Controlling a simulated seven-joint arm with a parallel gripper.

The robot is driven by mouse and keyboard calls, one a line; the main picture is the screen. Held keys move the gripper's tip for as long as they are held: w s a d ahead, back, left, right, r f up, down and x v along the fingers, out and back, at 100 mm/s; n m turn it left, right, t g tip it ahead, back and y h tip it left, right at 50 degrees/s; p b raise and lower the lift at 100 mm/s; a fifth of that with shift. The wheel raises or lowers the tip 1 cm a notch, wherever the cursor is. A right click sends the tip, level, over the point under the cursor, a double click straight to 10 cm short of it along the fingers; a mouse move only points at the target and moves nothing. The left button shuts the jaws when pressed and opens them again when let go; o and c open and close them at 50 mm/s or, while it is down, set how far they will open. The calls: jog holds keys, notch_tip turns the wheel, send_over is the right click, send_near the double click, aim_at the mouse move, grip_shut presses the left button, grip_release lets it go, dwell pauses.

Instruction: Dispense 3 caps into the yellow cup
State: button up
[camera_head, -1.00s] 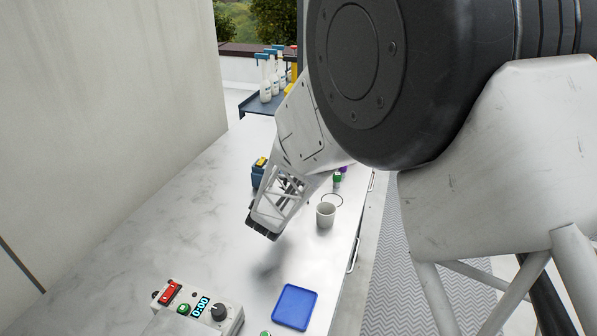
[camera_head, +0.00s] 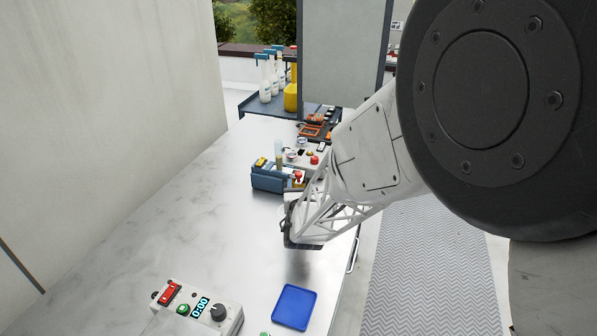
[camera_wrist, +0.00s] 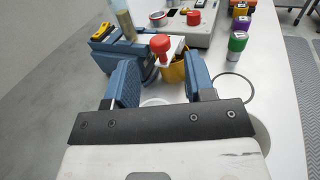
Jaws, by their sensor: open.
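The yellow cup (camera_wrist: 174,72) sits under the dispenser's red knob (camera_wrist: 160,44) in the wrist view, partly hidden by my right finger. The dispenser has a blue body (camera_head: 268,180) and an upright clear tube (camera_head: 279,153) with amber-brown contents. Its red knob also shows in the head view (camera_head: 298,175). My gripper (camera_wrist: 160,76) is open and empty, its blue fingers spread apart on the near side of the dispenser and cup. No caps can be told apart. In the head view my gripper (camera_head: 289,212) is over the bench, nearer than the dispenser.
A pale cup (camera_wrist: 260,135) is partly hidden beside my gripper. A ring mark (camera_wrist: 233,89) and green-topped (camera_wrist: 237,42) and purple-topped (camera_wrist: 242,25) containers lie to the right. A blue tray (camera_head: 294,307) and a timer box (camera_head: 219,312) are nearer. The left bench is clear.

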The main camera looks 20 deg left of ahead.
aim_at(299, 176)
jog(key=shift+x, duration=3.9)
grip_shut()
